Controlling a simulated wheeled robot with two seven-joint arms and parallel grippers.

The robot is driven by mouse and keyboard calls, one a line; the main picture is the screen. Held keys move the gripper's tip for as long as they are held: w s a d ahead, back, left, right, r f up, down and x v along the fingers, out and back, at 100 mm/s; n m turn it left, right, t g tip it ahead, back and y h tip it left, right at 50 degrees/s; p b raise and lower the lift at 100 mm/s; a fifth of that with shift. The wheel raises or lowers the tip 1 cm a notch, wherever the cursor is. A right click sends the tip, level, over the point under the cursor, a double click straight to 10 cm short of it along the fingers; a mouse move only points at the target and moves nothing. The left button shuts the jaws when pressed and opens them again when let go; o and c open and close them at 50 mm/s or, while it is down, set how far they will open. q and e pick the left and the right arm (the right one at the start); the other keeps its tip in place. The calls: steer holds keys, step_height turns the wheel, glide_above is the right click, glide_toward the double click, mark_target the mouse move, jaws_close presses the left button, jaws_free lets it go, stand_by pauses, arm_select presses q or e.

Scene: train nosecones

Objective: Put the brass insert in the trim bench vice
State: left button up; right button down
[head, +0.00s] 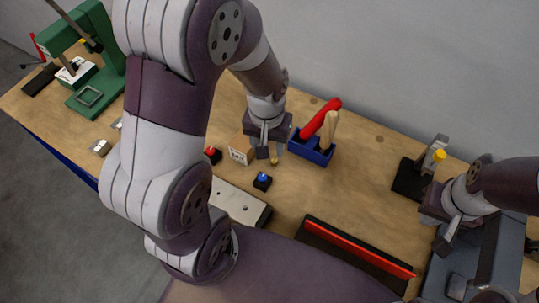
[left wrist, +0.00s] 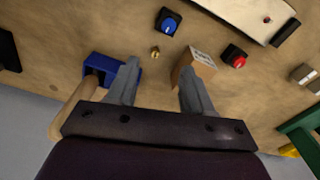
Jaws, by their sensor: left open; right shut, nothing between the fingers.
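The brass insert (left wrist: 155,52) is a small brass-coloured piece on the wooden bench. In the left wrist view it lies just past the tips of my left gripper (left wrist: 157,70), between the two finger lines and apart from both. In the head view the insert (head: 275,161) shows beside the fingertips of my left gripper (head: 267,150), which is open and empty. My right gripper (head: 445,234) is shut and empty over the right end of the bench. A grey-blue block (head: 488,258) under it may be the vice; my right arm partly hides it, and I cannot tell its jaws.
A small labelled box (left wrist: 198,65) stands close to one left finger. A blue holder (head: 311,150) with upright handles is beside the insert. Blue (head: 262,181) and red (head: 212,154) knobs, a red-edged black tray (head: 355,252) and a black-based fixture (head: 412,178) stand nearby.

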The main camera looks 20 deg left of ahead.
mark_target(274, 161)
arm_select(q)
steer(key=w+f+n, duration=0.3)
steer(key=w+n, duration=0.2)
steer(key=w, duration=0.1)
steer(key=shift+n, duration=0.6)
steer(key=f, duration=0.3)
steer(key=f+p, duration=0.1)
steer(key=f, duration=0.3)
steer(key=s+f+p, duration=0.1)
steer(key=f, duration=0.3)
steer(key=shift+a, duration=0.25)
steer(key=shift+f, duration=0.45)
arm_select(e)
steer(key=shift+w+a+r, duration=0.1)
steer(key=shift+w+r, duration=0.05)
steer(key=shift+r, duration=0.35)
steer(key=shift+w+r, duration=0.15)
steer(key=shift+r, duration=0.35)
arm_select(q)
jaws_close()
